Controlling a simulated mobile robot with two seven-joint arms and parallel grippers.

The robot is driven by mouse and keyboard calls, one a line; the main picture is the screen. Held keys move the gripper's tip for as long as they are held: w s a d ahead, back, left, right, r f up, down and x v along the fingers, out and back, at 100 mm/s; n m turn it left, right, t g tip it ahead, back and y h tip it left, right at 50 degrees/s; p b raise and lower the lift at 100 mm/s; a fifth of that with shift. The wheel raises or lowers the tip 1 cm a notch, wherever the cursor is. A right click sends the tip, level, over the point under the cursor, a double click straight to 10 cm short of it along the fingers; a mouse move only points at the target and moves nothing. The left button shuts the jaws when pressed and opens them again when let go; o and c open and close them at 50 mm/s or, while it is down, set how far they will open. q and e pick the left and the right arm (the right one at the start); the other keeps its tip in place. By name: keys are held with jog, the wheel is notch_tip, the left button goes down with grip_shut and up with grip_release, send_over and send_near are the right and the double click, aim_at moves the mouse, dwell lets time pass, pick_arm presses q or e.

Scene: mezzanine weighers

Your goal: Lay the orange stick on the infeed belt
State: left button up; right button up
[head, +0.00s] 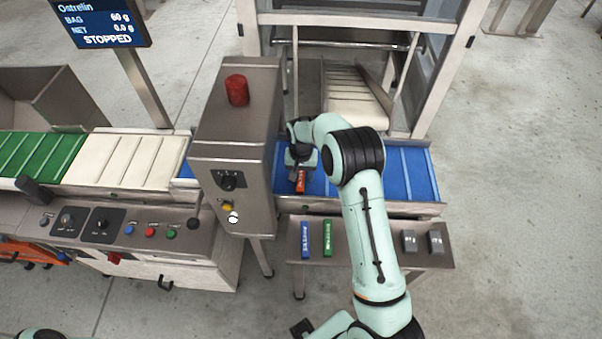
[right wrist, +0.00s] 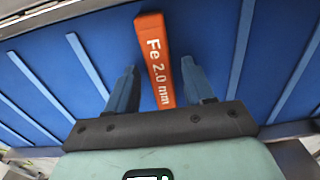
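The orange stick (head: 300,181), marked "Fe 2.0 mm" in the right wrist view (right wrist: 155,60), lies on the blue ribbed infeed belt (head: 407,175). My right gripper (head: 301,166) is over the belt, pointing down at the stick. In the right wrist view its two fingers (right wrist: 160,84) stand apart on either side of the stick's near end, with a blue gap showing on each side. The gripper is open. I cannot see my left gripper.
A blue stick (head: 305,239) and a green stick (head: 327,238) lie on the steel shelf before the belt, with two grey blocks (head: 409,241) at its right. A steel housing (head: 236,150) with a red lamp stands left. The screen (head: 100,22) reads STOPPED.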

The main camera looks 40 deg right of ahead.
aim_at(301, 176)
notch_tip(301, 176, up, 12)
jog(key=shift+r+p, duration=0.2)
jog(key=shift+p, duration=0.15)
dwell(0.7)
